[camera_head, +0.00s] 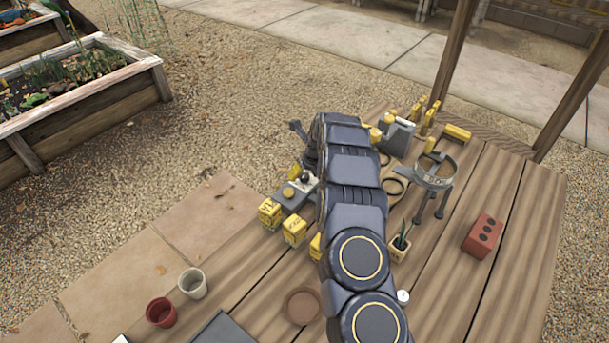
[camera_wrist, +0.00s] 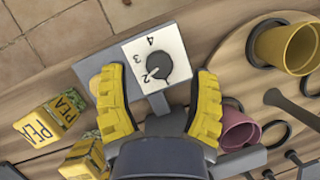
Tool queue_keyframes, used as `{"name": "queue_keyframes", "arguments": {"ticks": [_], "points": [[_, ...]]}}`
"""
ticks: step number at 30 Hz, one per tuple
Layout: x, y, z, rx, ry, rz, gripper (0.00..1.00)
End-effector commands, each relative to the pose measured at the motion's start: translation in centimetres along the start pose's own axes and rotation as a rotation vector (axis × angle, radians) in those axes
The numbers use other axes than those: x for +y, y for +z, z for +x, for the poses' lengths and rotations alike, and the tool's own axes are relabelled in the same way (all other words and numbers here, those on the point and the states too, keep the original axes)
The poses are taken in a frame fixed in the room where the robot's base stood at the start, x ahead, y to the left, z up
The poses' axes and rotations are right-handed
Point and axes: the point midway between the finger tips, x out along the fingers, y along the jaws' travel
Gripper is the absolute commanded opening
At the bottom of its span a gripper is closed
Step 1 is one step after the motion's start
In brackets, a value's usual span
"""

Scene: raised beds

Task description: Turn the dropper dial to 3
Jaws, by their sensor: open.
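The dropper dial is a dark grey round knob (camera_wrist: 154,66) on a white square plate (camera_wrist: 172,45) in the wrist view. The numbers 2, 3 and 4 show along its left and upper side. The knob's small pointer appears to be near the 2. The plate is also partly visible in the head view (camera_head: 308,182), on a grey device beside my arm. My gripper (camera_wrist: 158,76) is open, with one yellow ridged finger on each side of the dial and visible gaps between. In the head view my arm hides most of the gripper.
Yellow PEA boxes (camera_wrist: 38,128) stand left of the gripper. A yellow cup (camera_wrist: 288,46) and a pink pot (camera_wrist: 236,128) are to its right. In the head view, a ring stand (camera_head: 435,178) and a red block (camera_head: 483,236) stand right of my arm.

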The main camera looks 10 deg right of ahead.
Motion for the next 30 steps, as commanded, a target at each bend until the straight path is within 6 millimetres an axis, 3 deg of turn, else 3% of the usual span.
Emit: {"name": "queue_keyframes", "arguments": {"ticks": [6,17,18,22,30], "points": [[0.0,0.0,2.1,0.001,0.0,-0.002,0.6],[0.0,0.0,2.5,0.0,0.001,-0.002,0.6],[0.0,0.0,2.5,0.0,0.001,-0.002,0.56],[0.1,0.0,2.5,0.001,0.001,-0.002,0.01],[0.1,0.0,2.5,0.001,-0.001,-0.001,0.0]]}}
